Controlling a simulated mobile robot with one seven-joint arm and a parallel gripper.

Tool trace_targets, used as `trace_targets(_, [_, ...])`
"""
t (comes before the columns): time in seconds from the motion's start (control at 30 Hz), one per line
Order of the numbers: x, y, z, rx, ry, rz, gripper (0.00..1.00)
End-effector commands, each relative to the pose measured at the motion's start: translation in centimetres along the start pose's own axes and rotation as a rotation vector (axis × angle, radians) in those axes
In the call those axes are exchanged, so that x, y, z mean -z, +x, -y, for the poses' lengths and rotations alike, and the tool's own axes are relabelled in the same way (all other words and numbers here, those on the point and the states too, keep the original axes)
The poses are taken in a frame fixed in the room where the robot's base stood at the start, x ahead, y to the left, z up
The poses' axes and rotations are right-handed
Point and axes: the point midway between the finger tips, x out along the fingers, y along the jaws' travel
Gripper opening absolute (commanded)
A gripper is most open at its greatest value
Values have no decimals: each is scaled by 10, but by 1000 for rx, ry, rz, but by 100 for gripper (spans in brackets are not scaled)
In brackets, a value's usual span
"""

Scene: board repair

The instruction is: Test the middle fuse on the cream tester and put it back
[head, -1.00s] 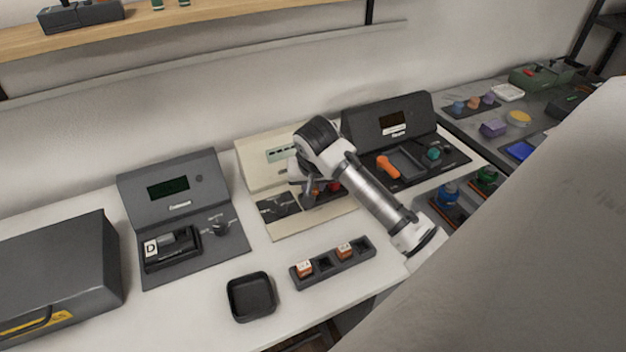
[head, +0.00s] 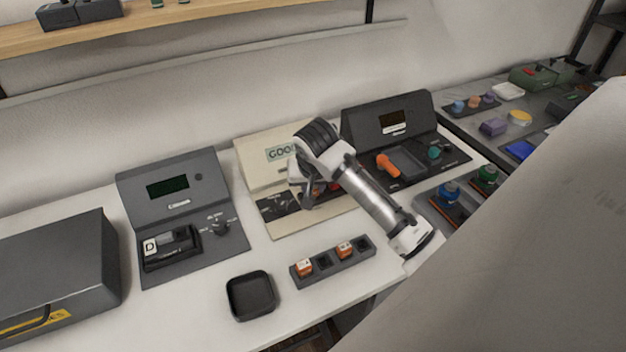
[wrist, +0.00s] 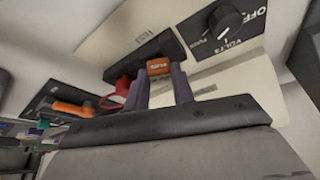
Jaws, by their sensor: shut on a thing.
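The cream tester (head: 252,172) stands at the back middle of the bench. Its display (head: 280,153) shows "GOOD", partly covered by my arm. My gripper (head: 314,197) is over the right part of its front panel. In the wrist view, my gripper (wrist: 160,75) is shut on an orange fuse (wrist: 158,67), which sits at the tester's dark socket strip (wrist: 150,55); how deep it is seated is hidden. A black knob (wrist: 228,20) with OFF, VOLTS and FUSE labels is beside it. The dark fuse rack (head: 333,266) in front holds two orange-and-white fuses, with empty slots between and at the right.
A black square tray (head: 251,297) is left of the rack. A grey tester (head: 178,193) stands to the left and a dark station (head: 394,125) with an orange handle to the right. A red part (wrist: 123,85) is close beside my fingers.

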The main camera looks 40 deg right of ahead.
Motion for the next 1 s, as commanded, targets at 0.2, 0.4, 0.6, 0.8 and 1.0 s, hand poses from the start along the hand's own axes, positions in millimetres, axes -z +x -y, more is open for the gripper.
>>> trace_targets(0.2, [-1, 1, 0, 0, 0, 1, 1])
trace_targets(0.4, [0, 1, 0, 0, 0, 1, 45])
trace_targets(0.6, [0, 0, 0, 0, 0, 0, 50])
trace_targets(0.8, [0, 0, 0, 0, 0, 0, 63])
trace_targets(1.0, [0, 0, 0, 0, 0, 0, 63])
